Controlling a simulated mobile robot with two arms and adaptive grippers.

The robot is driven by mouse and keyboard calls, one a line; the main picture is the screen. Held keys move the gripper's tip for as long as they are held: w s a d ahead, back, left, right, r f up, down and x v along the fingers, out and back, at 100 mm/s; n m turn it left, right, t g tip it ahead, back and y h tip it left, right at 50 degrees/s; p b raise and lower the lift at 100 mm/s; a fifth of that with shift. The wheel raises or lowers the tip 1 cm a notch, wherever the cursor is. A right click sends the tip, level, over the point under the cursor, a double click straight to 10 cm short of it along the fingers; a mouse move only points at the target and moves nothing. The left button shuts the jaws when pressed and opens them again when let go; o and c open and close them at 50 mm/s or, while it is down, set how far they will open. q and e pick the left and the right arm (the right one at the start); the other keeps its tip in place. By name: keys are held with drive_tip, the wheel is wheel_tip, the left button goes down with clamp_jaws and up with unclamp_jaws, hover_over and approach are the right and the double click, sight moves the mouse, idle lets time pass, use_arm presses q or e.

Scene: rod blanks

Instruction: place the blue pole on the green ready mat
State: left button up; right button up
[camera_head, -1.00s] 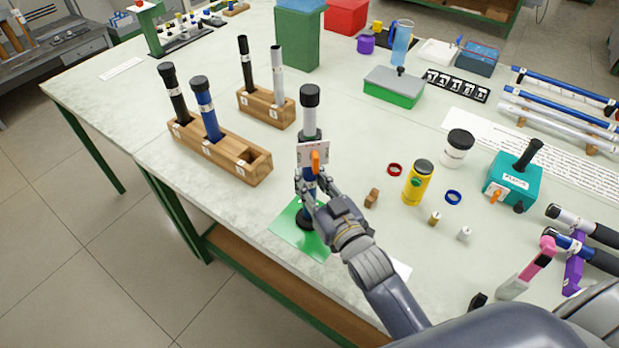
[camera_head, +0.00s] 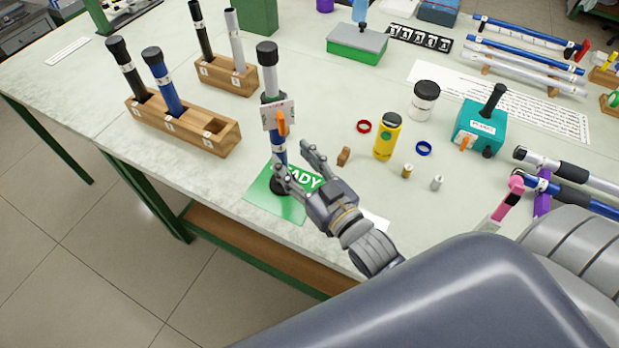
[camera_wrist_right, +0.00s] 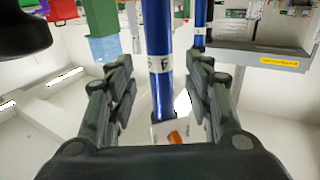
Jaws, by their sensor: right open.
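A pole with a blue lower part (camera_head: 279,149), a silver upper part and a black cap stands upright on the green ready mat (camera_head: 297,208). A white tag with an orange piece (camera_head: 278,116) sits on its middle. Its black foot rests on the mat and covers part of the lettering. My right gripper (camera_head: 296,168) is open beside the pole's lower part, its fingers apart. In the right wrist view the blue pole (camera_wrist_right: 160,80) shows between the spread fingers; I cannot tell whether either touches it. My left gripper is out of view.
A wooden rack (camera_head: 215,140) at left holds a black pole and another blue pole (camera_head: 163,85). A second rack (camera_head: 229,80) stands behind. A yellow cylinder (camera_head: 387,138), a small brown block (camera_head: 343,156) and a teal box (camera_head: 480,127) stand to the right.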

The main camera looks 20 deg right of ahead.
drive_tip(key=s, duration=0.2)
drive_tip(key=s+d, duration=0.1)
drive_tip(key=s, duration=0.2)
drive_tip(key=shift+s+b, duration=0.15)
drive_tip(key=shift+b, duration=0.25)
